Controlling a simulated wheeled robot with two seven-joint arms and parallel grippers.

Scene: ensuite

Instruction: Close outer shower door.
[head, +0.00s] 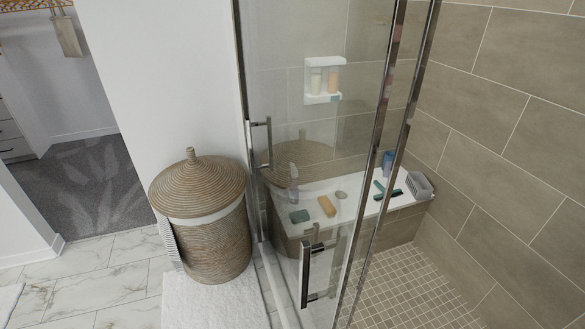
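The glass shower doors (310,130) stand at the centre of the head view, with shiny metal edge strips. One upright handle (261,145) is near the left edge of the glass. A second, darker handle (306,275) is lower and nearer to me, close to the two slanting metal uprights (379,130). The glass panels overlap in view, so I cannot tell exactly which handle belongs to the outer door. Right of the uprights, the tiled shower interior shows with no glass visible in front. Neither of my grippers is in view.
A lidded wicker basket (203,220) stands left of the glass beside a white mat (215,303). Inside the shower, a bench (350,187) holds bottles, a brush and soap. Marble floor (110,265) is clear at the left, and a doorway leads to grey carpet (85,185).

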